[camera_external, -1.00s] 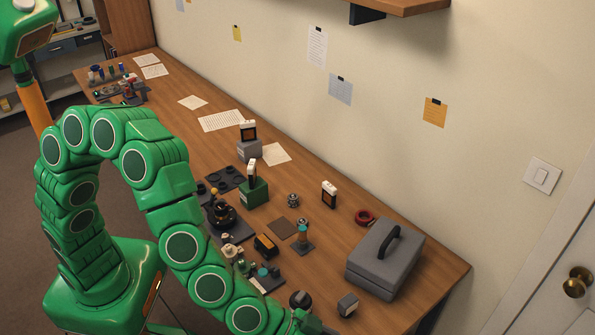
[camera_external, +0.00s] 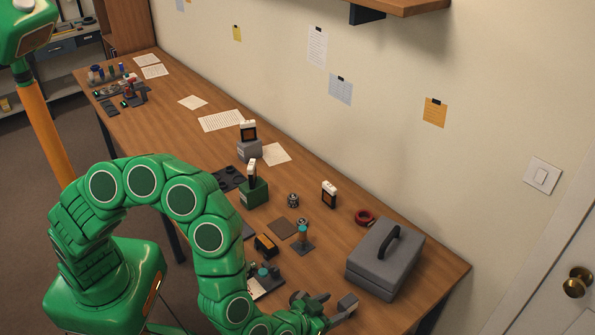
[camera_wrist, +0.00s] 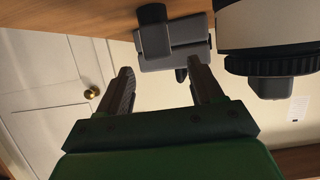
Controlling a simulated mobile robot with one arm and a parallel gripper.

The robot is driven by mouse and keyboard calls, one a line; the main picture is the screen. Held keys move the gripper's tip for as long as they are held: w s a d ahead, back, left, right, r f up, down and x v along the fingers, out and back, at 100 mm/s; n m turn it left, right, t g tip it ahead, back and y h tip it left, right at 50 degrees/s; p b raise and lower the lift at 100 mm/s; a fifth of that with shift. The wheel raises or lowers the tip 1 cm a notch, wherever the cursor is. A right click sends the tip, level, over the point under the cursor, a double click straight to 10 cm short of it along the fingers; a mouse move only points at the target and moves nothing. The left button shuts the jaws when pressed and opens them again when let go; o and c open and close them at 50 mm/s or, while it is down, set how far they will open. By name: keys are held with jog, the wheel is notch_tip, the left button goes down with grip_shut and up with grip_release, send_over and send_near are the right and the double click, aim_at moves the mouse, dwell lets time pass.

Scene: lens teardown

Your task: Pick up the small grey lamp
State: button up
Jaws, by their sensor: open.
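A small grey box-like thing, which I take to be the small grey lamp (camera_external: 348,302), stands near the front edge of the desk, left of the toolbox. My gripper (camera_external: 334,308) is low over the desk just left of it, open, with its fingers pointing towards it. In the wrist view the picture is upside down. The dark grey lamp (camera_wrist: 152,28) shows ahead of my open gripper (camera_wrist: 161,70), roughly in line with the gap between the fingers. Nothing is between the fingers, and the lamp appears apart from them.
A grey toolbox (camera_external: 376,267) with a black handle stands just behind the lamp. A white and black round part (camera_wrist: 268,45) is close on the right in the wrist view. Several small parts and a green box (camera_external: 254,195) stand farther left on the desk (camera_external: 350,235).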

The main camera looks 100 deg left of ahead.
aim_at(343, 304)
jog(key=shift+x, duration=3.5)
jog(key=shift+d+f, duration=0.1)
jog(key=c, duration=1.2)
